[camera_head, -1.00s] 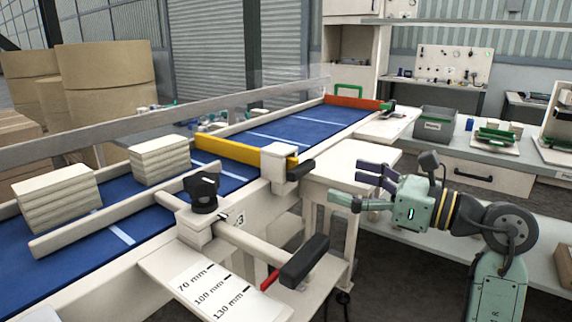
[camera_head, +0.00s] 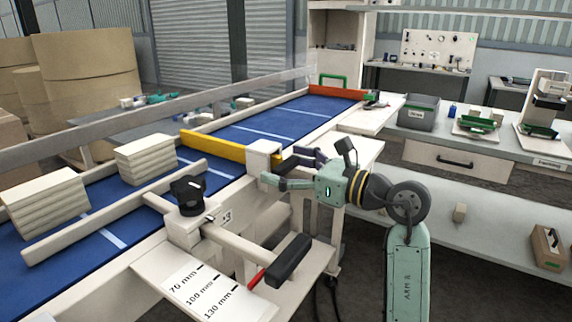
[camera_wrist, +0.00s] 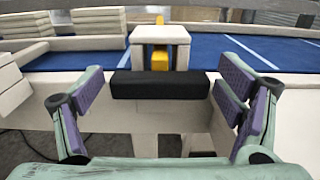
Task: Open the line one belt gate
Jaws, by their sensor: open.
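The yellow gate bar (camera_head: 213,147) lies across the blue belt (camera_head: 240,133). Its near end enters a white housing (camera_head: 264,158) at the belt's near edge. A black handle (camera_head: 291,162) sticks out from the housing toward me, partly hidden by my fingers in the head view. My gripper (camera_head: 281,171) is open at the handle. In the wrist view the black handle (camera_wrist: 160,86) lies level, centred between the spread purple-padded fingers of my gripper (camera_wrist: 160,92). The yellow bar (camera_wrist: 159,60) shows inside the housing there. I cannot tell whether any finger touches the handle.
A guide rail with a black knob (camera_head: 188,193), a dark lever (camera_head: 288,260) and a millimetre label plate (camera_head: 203,290) stand nearer on the left. Stacked sheets (camera_head: 146,158) lie on the belt. A red-orange bar (camera_head: 337,91) crosses its far end. A grey bin (camera_head: 418,113) stands right.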

